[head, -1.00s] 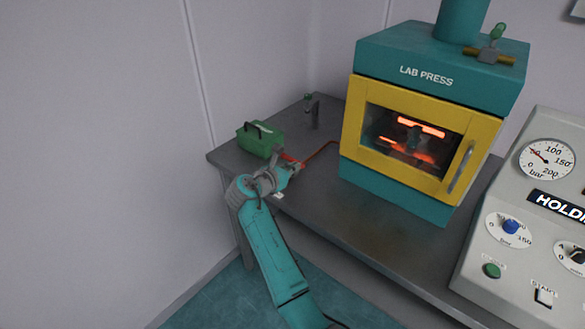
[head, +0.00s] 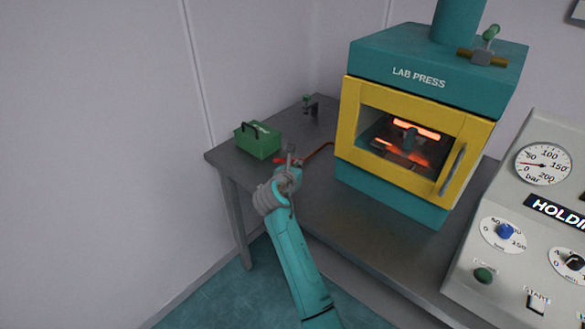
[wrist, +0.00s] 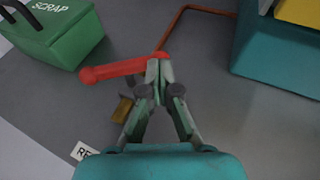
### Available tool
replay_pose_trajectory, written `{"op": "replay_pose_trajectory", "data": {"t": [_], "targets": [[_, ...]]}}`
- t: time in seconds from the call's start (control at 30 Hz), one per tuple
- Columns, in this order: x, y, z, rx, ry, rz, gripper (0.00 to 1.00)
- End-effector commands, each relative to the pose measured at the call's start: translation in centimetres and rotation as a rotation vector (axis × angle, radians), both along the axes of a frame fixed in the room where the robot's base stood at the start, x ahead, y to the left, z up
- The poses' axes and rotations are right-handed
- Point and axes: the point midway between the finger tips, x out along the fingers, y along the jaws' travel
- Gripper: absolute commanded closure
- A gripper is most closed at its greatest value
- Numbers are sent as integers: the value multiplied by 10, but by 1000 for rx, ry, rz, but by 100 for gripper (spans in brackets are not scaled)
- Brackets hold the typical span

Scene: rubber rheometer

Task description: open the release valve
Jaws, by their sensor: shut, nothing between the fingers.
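The release valve has a red lever handle (wrist: 112,71), seen in the wrist view, and a brass body (wrist: 124,110) partly behind my left finger. A white label (wrist: 85,150) starting with "RE" lies beside it, cut off by my gripper. My gripper (wrist: 158,68) is shut and empty, its fingertips at the right end of the red handle and overlapping it in the picture; I cannot tell whether they touch. In the head view my gripper (head: 291,154) is over the bench's front left part, with a bit of red handle (head: 280,161) showing beside it.
A green scrap box (head: 259,142) stands behind and left of the valve. A copper-red pipe (head: 320,151) runs to the lab press (head: 395,212), which glows inside. A control panel (head: 515,262) with a pressure gauge (head: 543,164) is at right. A small post stands behind.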

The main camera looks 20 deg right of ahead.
Motion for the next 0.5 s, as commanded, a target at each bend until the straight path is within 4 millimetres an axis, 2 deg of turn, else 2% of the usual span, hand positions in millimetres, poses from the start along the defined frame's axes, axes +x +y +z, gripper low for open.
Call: {"op": "replay_pose_trajectory", "data": {"t": [0.5], "targets": [[13, -20, -1, 1, 1, -3, 100]]}}
